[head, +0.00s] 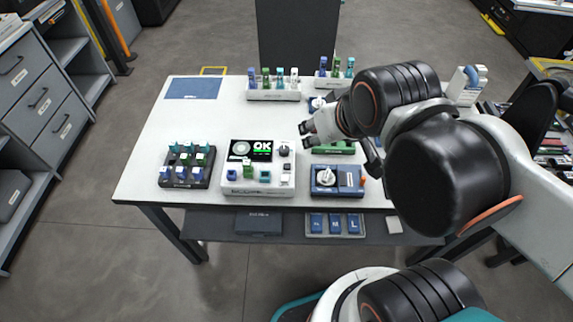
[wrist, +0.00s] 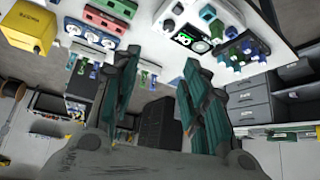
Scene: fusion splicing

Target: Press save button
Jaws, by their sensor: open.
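The white splicing device (head: 232,187) stands at the front middle of the table. Its dark screen (head: 250,150) shows OK in green-white letters. A round knob (head: 284,149) sits right of the screen, and small green, teal and white parts sit along the front. I cannot tell which part is the save button. My gripper (head: 305,135) is open and empty, above the table right of the device, apart from it. In the wrist view, my two teal-padded fingers (wrist: 161,63) are spread, with the device's screen (wrist: 190,40) upside down beyond them.
A dark block (head: 198,183) with several connectors stands left of the device. A blue unit (head: 337,190) stands right, with a green piece (head: 333,147) behind it. White racks (head: 273,95) line the back. The table's left middle (head: 180,125) is clear.

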